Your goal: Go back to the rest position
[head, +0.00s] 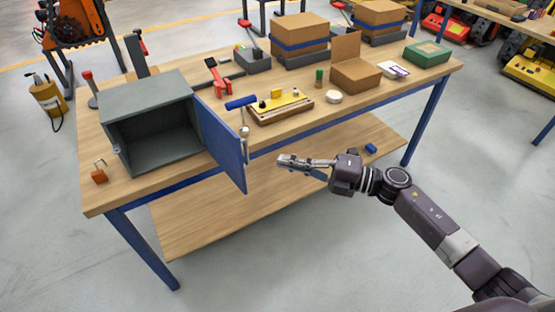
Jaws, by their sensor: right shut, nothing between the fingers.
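My right gripper (290,163) is shut and empty. It hangs in the air in front of the workbench's (190,197) front edge, and its arm comes in from the lower right. A grey metal cabinet (148,93) stands on the left part of the bench. Its blue door (222,142) is swung wide open toward me, and the inside looks empty. The gripper is to the right of the door and apart from it. My left gripper does not show.
A red padlock (99,174) stands at the bench's left corner. A wooden tray (281,108), an open cardboard box (354,75) and a green box (427,54) stand farther right. A small blue thing (370,148) lies on the lower shelf (240,205). The floor in front is clear.

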